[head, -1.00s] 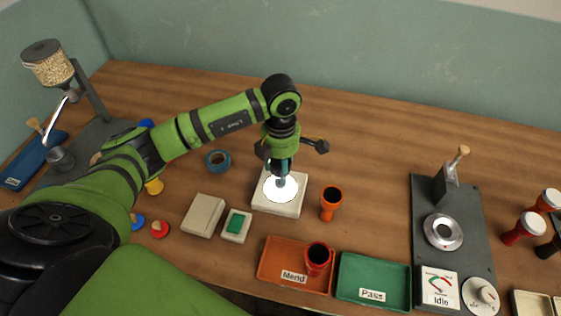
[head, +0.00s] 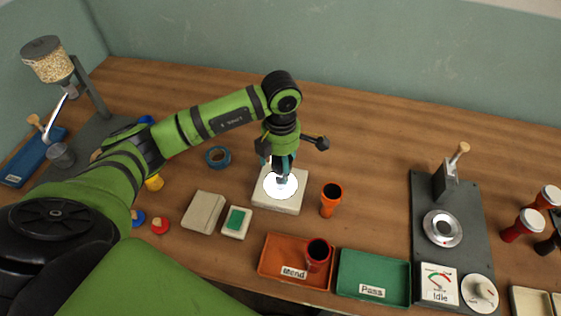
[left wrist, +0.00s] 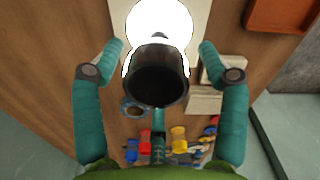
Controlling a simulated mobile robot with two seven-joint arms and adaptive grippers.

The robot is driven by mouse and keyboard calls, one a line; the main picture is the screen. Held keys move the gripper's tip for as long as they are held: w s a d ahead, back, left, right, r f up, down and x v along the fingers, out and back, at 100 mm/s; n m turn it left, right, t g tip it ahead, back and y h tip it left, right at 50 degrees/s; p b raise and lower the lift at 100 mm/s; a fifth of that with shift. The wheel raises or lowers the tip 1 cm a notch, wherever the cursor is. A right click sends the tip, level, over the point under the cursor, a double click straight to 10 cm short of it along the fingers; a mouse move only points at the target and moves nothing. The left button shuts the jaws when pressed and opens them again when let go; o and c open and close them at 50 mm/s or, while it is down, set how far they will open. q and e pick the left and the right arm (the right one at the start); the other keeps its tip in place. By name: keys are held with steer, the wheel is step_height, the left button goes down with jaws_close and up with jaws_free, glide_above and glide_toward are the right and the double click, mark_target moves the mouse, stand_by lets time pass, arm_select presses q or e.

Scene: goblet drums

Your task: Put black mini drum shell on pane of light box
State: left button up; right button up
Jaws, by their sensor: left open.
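The black mini drum shell (left wrist: 158,82) stands on the bright round pane (left wrist: 163,18) of the light box, its dark open mouth facing the wrist camera. In the head view the white light box (head: 292,208) sits mid-table with its pane (head: 283,190) lit; the shell is mostly hidden there by my gripper. My left gripper (head: 281,170) is over the pane, pointing down. In the left wrist view its teal fingers (left wrist: 162,52) are open, one on each side of the shell, with gaps between. My right gripper is not in view.
An orange drum shell (head: 330,200) stands just right of the light box. A red shell (head: 317,255) is in the orange Mend tray (head: 278,262), beside the empty green Pass tray (head: 374,274). Blue tape (head: 217,156) lies to the left. The table behind is clear.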

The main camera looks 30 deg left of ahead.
arm_select(q)
step_height(320, 180, up, 10)
steer(key=b, duration=0.2)
steer(key=shift+w+r+b, duration=0.1)
steer(key=shift+b, duration=0.25)
steer(key=shift+r, duration=0.75)
